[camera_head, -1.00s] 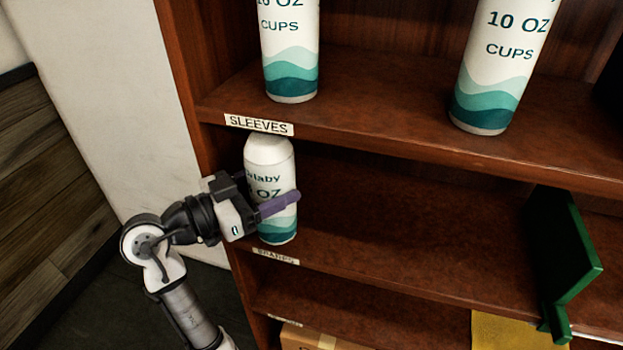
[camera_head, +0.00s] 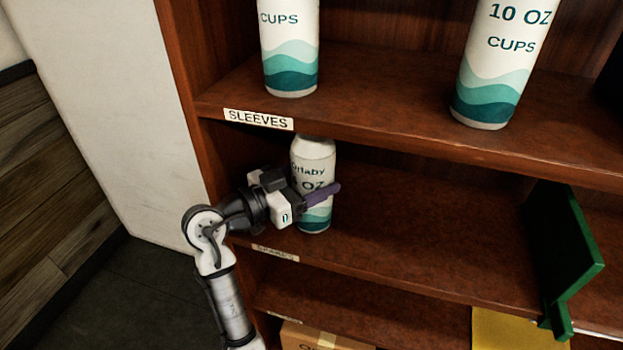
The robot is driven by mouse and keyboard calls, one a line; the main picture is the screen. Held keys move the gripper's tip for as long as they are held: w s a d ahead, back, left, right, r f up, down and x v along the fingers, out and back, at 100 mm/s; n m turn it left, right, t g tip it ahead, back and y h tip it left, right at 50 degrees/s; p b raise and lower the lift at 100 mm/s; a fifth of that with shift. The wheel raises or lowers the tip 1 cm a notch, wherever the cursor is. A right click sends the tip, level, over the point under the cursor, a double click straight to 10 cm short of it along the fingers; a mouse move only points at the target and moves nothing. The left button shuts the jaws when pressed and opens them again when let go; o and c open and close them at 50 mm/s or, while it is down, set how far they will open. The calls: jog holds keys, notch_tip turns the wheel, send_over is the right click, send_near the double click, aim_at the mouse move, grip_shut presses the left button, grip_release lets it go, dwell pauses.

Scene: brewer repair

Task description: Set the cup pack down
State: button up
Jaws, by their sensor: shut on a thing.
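The cup pack (camera_head: 313,158) is a white cylinder with teal waves and "OZ" lettering. It is upright within the middle shelf (camera_head: 420,240) opening, toward its left end. My gripper (camera_head: 322,195) is shut around the pack's middle, with a purple finger showing across its front. The other finger is hidden behind the pack. The pack's base is close to the shelf board; I cannot tell whether it touches.
Two similar packs stand on the shelf above, one at left (camera_head: 291,60) and one at right (camera_head: 497,75). A green divider (camera_head: 565,255) stands at the right. A cardboard box (camera_head: 320,336) is below. The middle shelf is clear between pack and divider.

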aim_at(295, 186)
jog(key=shift+f, duration=0.1)
jog(key=o, duration=1.2)
jog(key=shift+r, duration=0.2)
jog(key=b+v, duration=0.1)
jog(key=v, duration=0.6)
jog(key=shift+s+a+f+b, duration=0.15)
jog(key=shift+s+a+b, duration=0.05)
jog(key=shift+b, duration=0.2)
